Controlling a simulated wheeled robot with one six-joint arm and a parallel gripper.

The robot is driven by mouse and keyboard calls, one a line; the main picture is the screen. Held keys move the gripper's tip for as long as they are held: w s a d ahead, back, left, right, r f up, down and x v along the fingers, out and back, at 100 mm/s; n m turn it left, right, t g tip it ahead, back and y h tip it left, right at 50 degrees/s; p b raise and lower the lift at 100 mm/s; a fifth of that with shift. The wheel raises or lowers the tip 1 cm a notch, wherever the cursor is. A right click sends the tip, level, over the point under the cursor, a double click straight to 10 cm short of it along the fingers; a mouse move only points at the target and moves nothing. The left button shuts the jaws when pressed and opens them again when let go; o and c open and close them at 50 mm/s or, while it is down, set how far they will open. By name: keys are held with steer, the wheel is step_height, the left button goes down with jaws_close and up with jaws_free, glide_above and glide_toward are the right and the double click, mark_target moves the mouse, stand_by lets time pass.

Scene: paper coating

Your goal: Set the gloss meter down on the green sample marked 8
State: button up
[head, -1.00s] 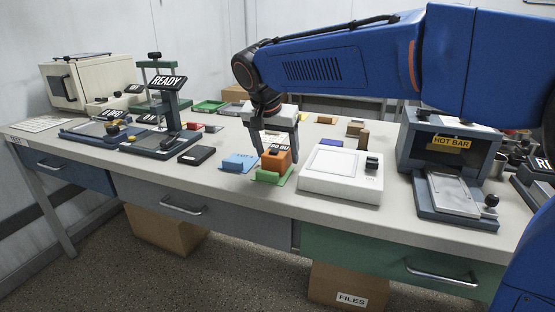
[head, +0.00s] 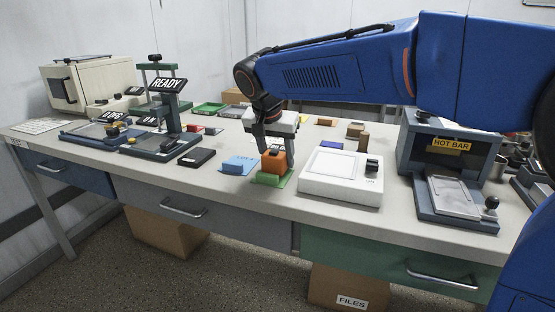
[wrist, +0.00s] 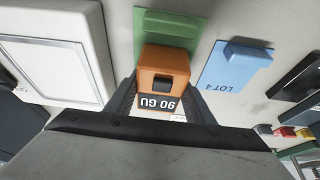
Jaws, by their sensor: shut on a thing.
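The orange gloss meter (head: 273,161) shows a "90 GU" display in the wrist view (wrist: 160,65). My gripper (head: 275,145) is shut on the meter, with a finger on each side of it; the fingers also show in the wrist view (wrist: 163,95). The green sample (head: 266,181) is a flat card with a raised green block along one end, seen in the wrist view (wrist: 168,25). The meter stands over the card's other end, beside that block. I cannot tell whether its base touches the card. The marking 8 is not visible.
The blue "LOT 4" card (head: 238,165) lies just left of the green sample. A white device (head: 340,185) with a pale screen stands close on the right. A black flat block (head: 197,157) lies further left. The hot bar unit (head: 450,160) stands at the right.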

mark_target(277, 150)
step_height(277, 150, up, 8)
steer(key=shift+r, duration=0.1)
steer(key=shift+s+r, duration=0.15)
steer(key=shift+r, duration=0.1)
steer(key=shift+s+a+f, duration=0.1)
steer(key=shift+s+a, duration=0.15)
steer(key=shift+s, duration=0.3)
steer(key=shift+f, duration=4.3)
steer(key=o, duration=1.5)
